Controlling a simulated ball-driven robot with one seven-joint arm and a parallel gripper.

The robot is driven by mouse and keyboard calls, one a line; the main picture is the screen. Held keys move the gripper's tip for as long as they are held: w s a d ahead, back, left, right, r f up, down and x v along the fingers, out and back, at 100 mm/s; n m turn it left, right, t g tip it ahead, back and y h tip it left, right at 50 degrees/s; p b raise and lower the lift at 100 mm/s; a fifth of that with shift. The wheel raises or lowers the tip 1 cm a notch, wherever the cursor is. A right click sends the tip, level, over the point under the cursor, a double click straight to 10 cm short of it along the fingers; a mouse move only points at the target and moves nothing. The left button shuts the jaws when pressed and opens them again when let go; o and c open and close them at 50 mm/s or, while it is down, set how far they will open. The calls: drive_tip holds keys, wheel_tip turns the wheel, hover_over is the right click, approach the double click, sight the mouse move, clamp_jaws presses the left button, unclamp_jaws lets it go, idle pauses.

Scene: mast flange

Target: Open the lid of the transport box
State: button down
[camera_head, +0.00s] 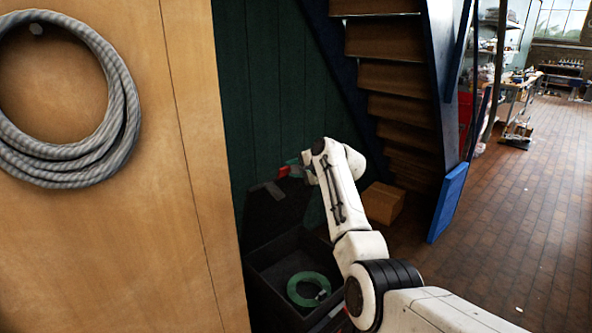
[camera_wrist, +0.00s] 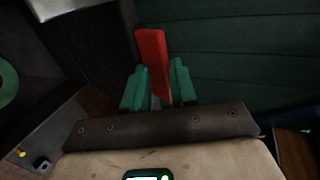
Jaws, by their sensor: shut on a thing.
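The transport box (camera_head: 262,285) is a dark, open-topped box low beside the wooden panel. Its dark lid (camera_head: 270,212) stands raised at the back of the box, tilted up near the green wall. A red tab (camera_head: 283,172) sits at the lid's upper edge; it also shows in the wrist view (camera_wrist: 151,55). My gripper (camera_head: 294,165) has green fingers, which in the wrist view (camera_wrist: 157,82) are shut on the red tab, one on each side. Where the tab joins the lid is partly hidden.
A green coil (camera_head: 303,290) lies inside the box. A wooden panel with a hanging grey hose (camera_head: 125,100) stands at left. Stairs (camera_head: 393,75) with a blue side and a cardboard box (camera_head: 383,203) are behind my arm. Brick floor (camera_head: 520,190) is clear at right.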

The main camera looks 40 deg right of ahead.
drive_tip(key=shift+w+a+r, duration=0.15)
drive_tip(key=c, duration=1.2)
unclamp_jaws()
drive_tip(key=shift+w, duration=0.1)
drive_tip(key=b+v, duration=0.1)
drive_tip(key=v, duration=1)
